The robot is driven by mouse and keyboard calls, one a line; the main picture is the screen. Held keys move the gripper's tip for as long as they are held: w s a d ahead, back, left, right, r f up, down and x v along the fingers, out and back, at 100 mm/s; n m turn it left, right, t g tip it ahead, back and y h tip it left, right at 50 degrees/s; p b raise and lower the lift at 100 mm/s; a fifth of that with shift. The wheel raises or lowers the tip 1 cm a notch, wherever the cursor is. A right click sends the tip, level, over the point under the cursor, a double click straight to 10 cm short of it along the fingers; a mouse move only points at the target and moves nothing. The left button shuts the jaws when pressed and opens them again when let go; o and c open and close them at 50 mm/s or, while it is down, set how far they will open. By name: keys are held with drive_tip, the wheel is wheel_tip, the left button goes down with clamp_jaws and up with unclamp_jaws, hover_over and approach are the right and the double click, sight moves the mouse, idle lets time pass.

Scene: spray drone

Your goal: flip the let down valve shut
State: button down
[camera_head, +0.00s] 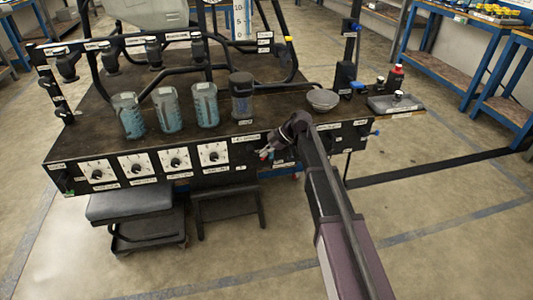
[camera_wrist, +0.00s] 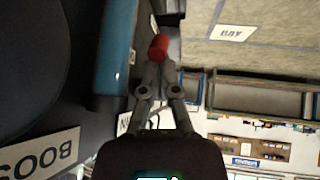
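My gripper (camera_head: 268,150) is at the front panel of the dark workbench (camera_head: 90,135), right of the row of white dials. In the wrist view the two fingers of my gripper (camera_wrist: 158,66) are close together. A small red end (camera_wrist: 158,47) shows right at the fingertips; I cannot tell whether they touch it or it lies just beyond. A blue bar-like part (camera_wrist: 117,50) stands close to the left of the fingers, against the dark panel. I cannot read which part is labelled as the let down valve; my gripper and arm hide part of the panel.
Several clear bottles (camera_head: 166,110) stand along the bench top, with a dark jar (camera_head: 241,95) and a grey bowl (camera_head: 323,99) to their right. A blue lever (camera_head: 375,133) sticks out at the panel's right end. A black stool (camera_head: 130,201) stands below.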

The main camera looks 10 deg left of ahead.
drive_tip(key=shift+a+f, duration=0.1)
drive_tip(key=shift+f, duration=0.15)
drive_tip(key=shift+s+a+f+b, duration=0.15)
drive_tip(key=shift+f+b, duration=0.05)
drive_tip(key=shift+b, duration=0.15)
idle(0.5)
drive_tip(key=w+d+f+p+v, duration=0.1)
drive_tip(key=d+f+p+v, duration=0.1)
drive_tip(key=p+v, duration=0.6)
drive_tip(key=shift+v, duration=2.9)
drive_tip(key=shift+d, duration=0.1)
